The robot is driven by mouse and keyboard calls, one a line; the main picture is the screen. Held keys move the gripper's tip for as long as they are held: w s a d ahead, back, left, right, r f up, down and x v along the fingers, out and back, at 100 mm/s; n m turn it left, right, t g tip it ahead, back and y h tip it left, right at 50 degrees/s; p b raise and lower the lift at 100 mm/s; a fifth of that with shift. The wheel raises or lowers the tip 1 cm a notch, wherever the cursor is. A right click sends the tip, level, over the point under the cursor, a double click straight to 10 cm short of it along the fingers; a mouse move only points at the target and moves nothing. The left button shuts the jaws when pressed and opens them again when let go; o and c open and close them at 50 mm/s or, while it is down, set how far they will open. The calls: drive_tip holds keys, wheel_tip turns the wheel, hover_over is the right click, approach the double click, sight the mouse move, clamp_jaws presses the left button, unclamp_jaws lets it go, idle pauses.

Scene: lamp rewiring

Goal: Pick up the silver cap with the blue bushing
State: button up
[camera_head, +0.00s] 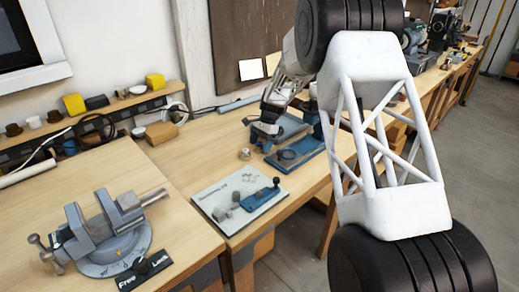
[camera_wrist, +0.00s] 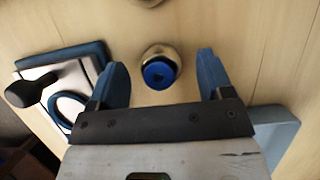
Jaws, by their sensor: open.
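The silver cap with the blue bushing (camera_wrist: 159,72) shows in the wrist view, upright on the wooden bench, its round blue middle facing up inside a silver rim. My gripper (camera_wrist: 162,62) is open, with one blue finger on each side of the cap and clear gaps between. The fingers do not touch it. In the head view my gripper (camera_head: 265,129) is low over the bench beside the blue fixture. A small silver round piece (camera_head: 244,154) lies just below it there; I cannot tell whether it is the same cap.
In the wrist view a blue-edged plate with a black knob (camera_wrist: 32,91) is left of my fingers and a grey-blue block (camera_wrist: 275,130) is at right. In the head view a pale board (camera_head: 222,222) with a blue tool and a vise (camera_head: 110,235) stand nearer.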

drive_tip(key=shift+s+a+f, duration=0.1)
drive_tip(key=shift+a+f, duration=0.05)
drive_tip(key=shift+f, duration=0.25)
drive_tip(key=c, duration=1.1)
drive_tip(key=shift+o, duration=0.2)
drive_tip(key=shift+r, duration=0.1)
drive_tip(key=shift+r, duration=1.4)
drive_tip(key=shift+s+r, duration=0.2)
drive_tip(key=shift+r, duration=0.15)
drive_tip(key=s+d, duration=0.1)
drive_tip(key=s, duration=0.4)
drive_tip(key=s+d+r, duration=0.1)
drive_tip(key=s, duration=0.4)
drive_tip(key=s+d, duration=0.1)
drive_tip(key=s, duration=0.4)
drive_tip(key=shift+s+d+r, duration=0.1)
drive_tip(key=shift+d+r, duration=0.05)
drive_tip(key=shift+d, duration=0.25)
